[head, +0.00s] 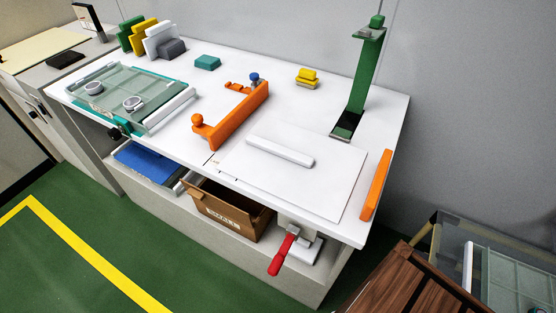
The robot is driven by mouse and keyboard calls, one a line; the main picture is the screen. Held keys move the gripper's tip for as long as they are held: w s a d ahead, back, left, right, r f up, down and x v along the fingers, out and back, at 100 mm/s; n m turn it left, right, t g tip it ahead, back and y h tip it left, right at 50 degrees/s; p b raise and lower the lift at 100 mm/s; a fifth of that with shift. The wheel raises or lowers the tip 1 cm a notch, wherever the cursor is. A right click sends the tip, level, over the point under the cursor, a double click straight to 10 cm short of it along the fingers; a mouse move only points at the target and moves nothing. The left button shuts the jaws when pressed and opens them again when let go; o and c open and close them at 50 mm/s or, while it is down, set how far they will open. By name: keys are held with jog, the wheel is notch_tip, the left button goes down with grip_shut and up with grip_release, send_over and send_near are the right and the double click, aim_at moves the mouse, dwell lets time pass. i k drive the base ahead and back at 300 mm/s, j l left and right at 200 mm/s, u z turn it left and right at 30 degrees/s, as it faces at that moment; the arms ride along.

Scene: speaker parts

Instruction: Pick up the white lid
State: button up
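A long white bar-shaped piece (280,150) lies flat on a large thin white sheet (325,185) on the right half of the white table (225,90). White upright pieces (160,42) stand at the back left beside green and yellow ones. I cannot tell for certain which white piece is the lid. My gripper is not in this view.
An orange bracket (235,118) stands mid-table, with a teal-framed glass tray (135,95) to its left. A green post (362,80) rises at the back right. An orange bar (376,185) lines the right edge.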

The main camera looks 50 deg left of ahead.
aim_at(317, 174)
jog(key=k+l+u, duration=0.1)
jog(key=u, duration=1.2)
jog(key=i+u, duration=0.15)
jog(key=u, duration=0.35)
